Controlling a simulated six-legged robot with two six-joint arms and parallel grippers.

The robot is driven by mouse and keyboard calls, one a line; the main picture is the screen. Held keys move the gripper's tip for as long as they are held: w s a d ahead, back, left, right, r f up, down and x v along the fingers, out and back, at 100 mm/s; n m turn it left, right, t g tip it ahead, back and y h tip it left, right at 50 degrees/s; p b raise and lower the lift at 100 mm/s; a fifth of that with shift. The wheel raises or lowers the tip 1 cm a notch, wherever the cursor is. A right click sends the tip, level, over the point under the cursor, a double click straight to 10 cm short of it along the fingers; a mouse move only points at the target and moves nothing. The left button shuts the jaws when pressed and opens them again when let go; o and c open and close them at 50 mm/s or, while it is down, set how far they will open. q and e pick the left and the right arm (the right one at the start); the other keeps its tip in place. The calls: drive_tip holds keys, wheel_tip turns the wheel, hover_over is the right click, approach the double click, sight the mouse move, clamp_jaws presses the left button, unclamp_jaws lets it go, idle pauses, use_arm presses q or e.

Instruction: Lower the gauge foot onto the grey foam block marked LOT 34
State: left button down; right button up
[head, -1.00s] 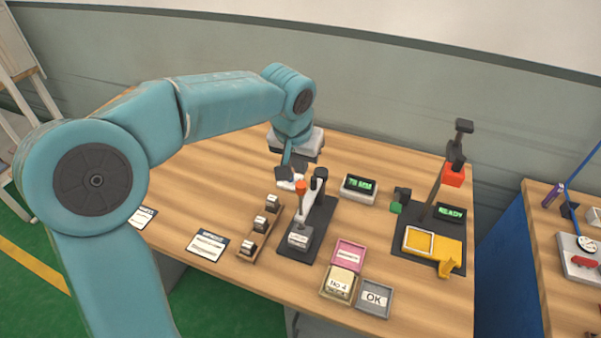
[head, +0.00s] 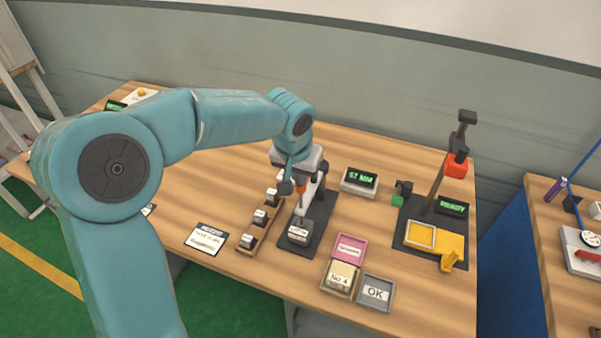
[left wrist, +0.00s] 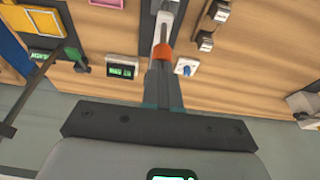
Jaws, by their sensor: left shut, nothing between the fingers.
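The gauge stand has a dark base (head: 319,226), a pale lever arm (head: 309,199) and an orange lever tip (head: 302,189). A grey block (head: 299,232) with a white label sits on the near end of the base; its lettering is too small to read. I cannot tell whether the gauge foot touches it. My left gripper (head: 287,187) is shut and empty beside the orange tip, at the lever's far end. In the left wrist view, the shut fingers (left wrist: 162,72) are close beside the orange tip (left wrist: 187,66); contact is unclear. My right gripper is out of view.
Several small labelled blocks stand on a wooden rack (head: 259,228) left of the gauge. A digital readout (head: 360,183) is behind to its right. Pink (head: 349,248), beige and grey OK (head: 376,293) trays lie in front right. A second stand with a yellow fixture (head: 452,245) is farther right.

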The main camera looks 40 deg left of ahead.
use_arm(q)
drive_tip(key=shift+w+f, duration=0.1)
drive_tip(key=shift+f, duration=0.4)
drive_tip(key=shift+r, duration=0.2)
wheel_tip(320, 180, up, 5)
drive_tip(key=p, duration=0.4)
drive_tip(key=shift+r, duration=0.15)
drive_tip(key=b+v, duration=0.1)
drive_tip(key=v, duration=0.7)
drive_tip(key=shift+s+r+b, duration=0.35)
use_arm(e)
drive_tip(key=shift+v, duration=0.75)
use_arm(q)
drive_tip(key=shift+w, duration=0.1)
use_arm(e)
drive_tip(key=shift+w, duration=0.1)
use_arm(q)
drive_tip(key=shift+d, duration=0.15)
